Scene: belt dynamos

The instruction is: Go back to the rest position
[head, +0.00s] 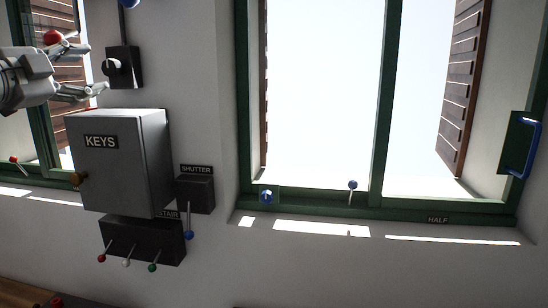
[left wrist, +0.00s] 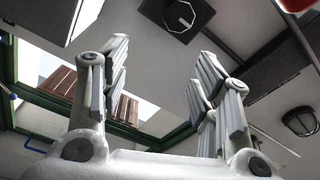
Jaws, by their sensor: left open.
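My left gripper (head: 92,68) is at the upper left of the head view, with its two fingers spread and nothing between them. It also shows in the left wrist view (left wrist: 163,68), open and empty. Beside its fingertips is a black wall box with a round knob (head: 112,68). The same box (left wrist: 180,14) appears beyond the fingers in the left wrist view. I cannot tell whether the fingers touch it. My right gripper is not in view.
A grey KEYS box (head: 120,165) juts from the wall below my left gripper. A SHUTTER box (head: 196,194) and a black box with several small coloured levers (head: 143,241) are near it. A green-framed window (head: 378,100) with a blue handle (head: 534,148) fills the right.

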